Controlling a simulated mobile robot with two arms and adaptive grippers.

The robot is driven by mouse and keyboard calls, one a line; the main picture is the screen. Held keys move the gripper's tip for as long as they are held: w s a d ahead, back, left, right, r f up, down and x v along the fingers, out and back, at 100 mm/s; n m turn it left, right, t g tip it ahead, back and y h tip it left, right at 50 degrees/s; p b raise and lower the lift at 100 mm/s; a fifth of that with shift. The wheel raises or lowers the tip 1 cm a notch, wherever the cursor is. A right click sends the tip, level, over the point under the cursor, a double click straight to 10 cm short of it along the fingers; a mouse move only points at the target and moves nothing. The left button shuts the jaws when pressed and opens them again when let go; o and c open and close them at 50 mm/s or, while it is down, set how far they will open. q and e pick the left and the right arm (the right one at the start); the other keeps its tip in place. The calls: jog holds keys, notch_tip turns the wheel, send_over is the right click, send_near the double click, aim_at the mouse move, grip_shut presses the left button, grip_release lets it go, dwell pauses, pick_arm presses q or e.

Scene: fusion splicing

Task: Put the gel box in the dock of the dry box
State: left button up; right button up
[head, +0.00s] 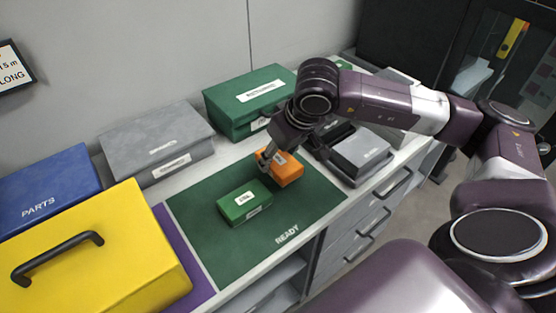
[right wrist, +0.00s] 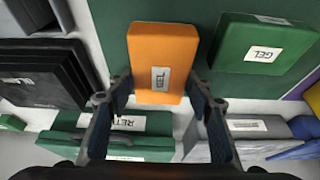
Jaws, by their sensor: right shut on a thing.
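The gel box (head: 245,202) is a green box lying on the dark green mat; its "GEL" label reads clearly in the right wrist view (right wrist: 240,52). My right gripper (head: 270,158) is shut on an orange box (head: 288,171), beside and behind the gel box. The orange box (right wrist: 162,50) sits between the two fingers in the right wrist view and has a small white label. I cannot tell whether it touches the mat. The gel box is free of the gripper. No label I can read marks the dry box or its dock. My left gripper is out of view.
A yellow case (head: 110,262) and a blue PARTS box (head: 45,190) stand at left. A grey box (head: 140,145) and a green box (head: 235,110) line the back. A grey-topped box (head: 362,150) stands right of the mat (head: 205,250). The mat's READY end is clear.

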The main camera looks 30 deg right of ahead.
jog(key=shift+f, duration=0.9)
jog(key=shift+f, duration=0.15)
jog(key=o, duration=1.4)
jog(key=shift+o, duration=0.2)
